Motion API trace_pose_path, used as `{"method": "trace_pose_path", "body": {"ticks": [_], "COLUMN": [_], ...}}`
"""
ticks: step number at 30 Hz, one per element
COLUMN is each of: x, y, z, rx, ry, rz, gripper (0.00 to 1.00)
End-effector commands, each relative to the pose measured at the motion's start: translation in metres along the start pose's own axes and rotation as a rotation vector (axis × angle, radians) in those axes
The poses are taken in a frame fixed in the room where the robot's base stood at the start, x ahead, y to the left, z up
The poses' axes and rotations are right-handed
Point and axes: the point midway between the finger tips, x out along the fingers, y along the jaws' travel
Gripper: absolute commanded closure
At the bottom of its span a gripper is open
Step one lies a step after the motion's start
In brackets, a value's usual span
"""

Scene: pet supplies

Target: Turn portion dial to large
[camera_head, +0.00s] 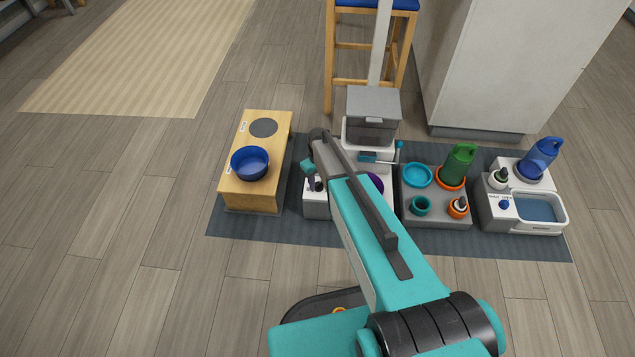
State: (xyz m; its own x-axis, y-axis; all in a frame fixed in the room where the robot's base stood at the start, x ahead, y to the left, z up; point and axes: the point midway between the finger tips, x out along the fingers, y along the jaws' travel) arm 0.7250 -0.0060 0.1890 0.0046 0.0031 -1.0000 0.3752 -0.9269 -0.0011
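The feeder has a grey hopper (373,104) with a lid, on a white body (352,140). A purple bowl (375,184) sits in front of it, partly behind my arm. A white block (316,207) stands at the front left of the feeder, with a small dark part on top that may be the portion dial. My gripper (315,186) points down at the top of this block. It is small and dark here, and I cannot tell whether its fingers are open or touching the dial. The dial's setting and any labels are not readable.
A wooden stand (236,194) with a blue bowl (250,163) is to the left. To the right are a grey tray (436,219) with a green bottle (459,165), and a white unit (494,211) with a blue bottle (540,158). A stool (330,60) stands behind.

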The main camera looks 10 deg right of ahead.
Motion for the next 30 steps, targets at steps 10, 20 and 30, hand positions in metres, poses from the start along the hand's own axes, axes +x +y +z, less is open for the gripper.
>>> {"method": "trace_pose_path", "body": {"ticks": [10, 20, 30], "x": [0.0, -0.019, -0.07], "y": [0.001, 0.001, 0.001], "z": [0.001, 0.002, 0.001], "rx": [0.001, 0.001, 0.001], "ry": [-0.004, -0.004, -0.002], "rz": [0.001, 0.001, 0.002], "gripper": [0.5, 0.5, 0.5]}}
